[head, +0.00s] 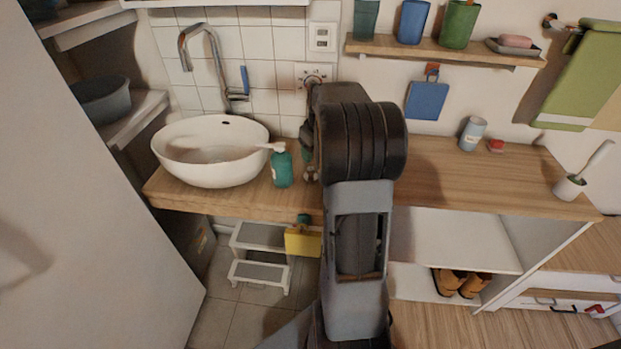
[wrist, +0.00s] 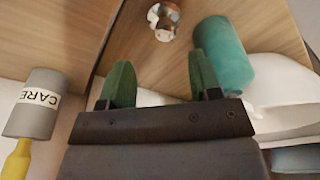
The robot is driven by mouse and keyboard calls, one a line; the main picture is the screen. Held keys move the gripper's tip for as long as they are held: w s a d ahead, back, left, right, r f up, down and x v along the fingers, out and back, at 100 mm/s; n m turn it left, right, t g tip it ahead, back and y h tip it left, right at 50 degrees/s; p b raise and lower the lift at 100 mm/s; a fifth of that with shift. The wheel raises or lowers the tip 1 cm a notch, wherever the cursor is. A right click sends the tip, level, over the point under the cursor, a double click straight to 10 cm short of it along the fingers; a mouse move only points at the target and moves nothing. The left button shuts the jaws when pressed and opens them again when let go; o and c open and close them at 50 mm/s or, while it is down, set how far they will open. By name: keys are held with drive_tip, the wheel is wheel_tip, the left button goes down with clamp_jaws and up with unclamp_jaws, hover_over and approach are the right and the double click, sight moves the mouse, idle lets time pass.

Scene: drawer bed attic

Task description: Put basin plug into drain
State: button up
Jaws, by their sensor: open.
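The white oval basin (head: 212,150) stands at the left of the wooden counter; part of it shows at the right of the wrist view (wrist: 285,82). A small shiny metal piece (wrist: 163,20), which looks like the basin plug, is on the wood at the top of the wrist view. It shows small beside my arm in the head view (head: 311,174). My gripper (wrist: 160,62) is open, its green fingertips apart, with nothing between them. The metal piece lies beyond the tips, in line with the gap. The drain is not clearly visible inside the basin.
A teal pump bottle (head: 282,166) stands between basin and metal piece, near my right-hand finger in the wrist view. A curved faucet (head: 205,55) rises behind the basin. A grey CARE container (wrist: 35,103) is at the left there. The counter's right half is mostly clear.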

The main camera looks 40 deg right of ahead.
sight(311, 169)
drive_tip(key=shift+w+a+f+b, duration=0.15)
drive_tip(key=shift+w+f, duration=0.1)
drive_tip(key=shift+f, duration=1.1)
drive_tip(key=shift+w+a+f+b, duration=0.1)
drive_tip(key=shift+w+f+b, duration=0.1)
drive_tip(key=shift+f, duration=1.2)
drive_tip(key=shift+w+a+f+b, duration=0.1)
drive_tip(key=shift+w+f, duration=0.15)
drive_tip(key=shift+f, duration=1.1)
clamp_jaws()
